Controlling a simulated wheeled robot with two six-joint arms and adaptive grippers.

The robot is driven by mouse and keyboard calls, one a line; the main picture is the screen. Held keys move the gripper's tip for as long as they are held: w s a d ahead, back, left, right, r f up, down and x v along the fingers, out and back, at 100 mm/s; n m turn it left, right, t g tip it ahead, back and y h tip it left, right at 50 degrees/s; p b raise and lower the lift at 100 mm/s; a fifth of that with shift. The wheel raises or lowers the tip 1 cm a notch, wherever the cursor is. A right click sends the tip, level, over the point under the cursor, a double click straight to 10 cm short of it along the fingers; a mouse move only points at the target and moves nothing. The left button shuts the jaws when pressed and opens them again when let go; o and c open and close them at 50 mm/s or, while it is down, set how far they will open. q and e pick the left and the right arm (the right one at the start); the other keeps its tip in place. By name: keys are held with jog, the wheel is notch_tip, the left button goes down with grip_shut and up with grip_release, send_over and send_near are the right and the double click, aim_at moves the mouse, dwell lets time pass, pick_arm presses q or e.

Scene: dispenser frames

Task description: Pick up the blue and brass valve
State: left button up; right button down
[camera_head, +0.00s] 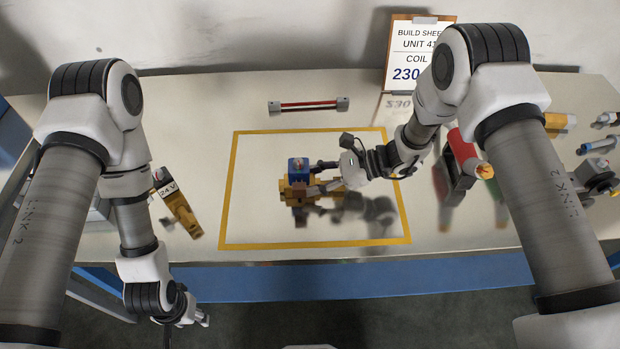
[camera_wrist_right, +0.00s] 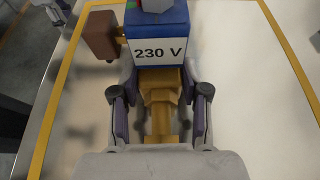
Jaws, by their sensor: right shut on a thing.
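The blue and brass valve (camera_head: 299,171) is inside the yellow-outlined area of the table, with a blue top block and a brass body. In the right wrist view its blue block (camera_wrist_right: 157,32) reads "230 V", and a brown block sits at its left side. My right gripper (camera_head: 318,178) reaches it from the right. In the right wrist view the fingers (camera_wrist_right: 160,105) are on both sides of the brass body, shut on it. The head view does not show clearly whether the valve touches the table. My left gripper (camera_head: 196,318) hangs below the table's front edge, its fingers too small to read.
A yellow outline (camera_head: 230,190) marks the table. A red-striped rod (camera_head: 308,105) lies behind it. A brass part labelled "24 V" (camera_head: 180,210) lies left. A build sheet (camera_head: 397,45) reading "230" stands behind. A red and black part (camera_head: 459,165) and several others are at right.

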aim_at(314, 179)
jog(key=shift+w+r, duration=0.1)
jog(key=shift+r, duration=0.45)
notch_tip(314, 179, up, 2)
jog(key=shift+r+b, duration=0.1)
jog(key=shift+b, duration=0.5)
jog(key=s+b, duration=0.1)
jog(key=s, duration=0.4)
jog(key=s+r+b, duration=0.1)
jog(key=s, duration=0.4)
jog(key=s+b, duration=0.1)
jog(key=s, duration=0.4)
jog(key=shift+s+a+r, duration=0.2)
jog(key=shift+a, duration=0.2)
jog(key=shift+s+r, duration=0.1)
jog(key=shift+s, duration=0.3)
jog(key=shift+w, duration=0.15)
jog(key=shift+w+d+p, duration=0.2)
jog(key=shift+w+p, duration=0.1)
jog(key=shift+w, duration=3.45)
jog(key=shift+w+d, duration=0.15)
jog(key=shift+w, duration=1.95)
jog(key=shift+w+d, duration=0.1)
jog(key=shift+w, duration=1.95)
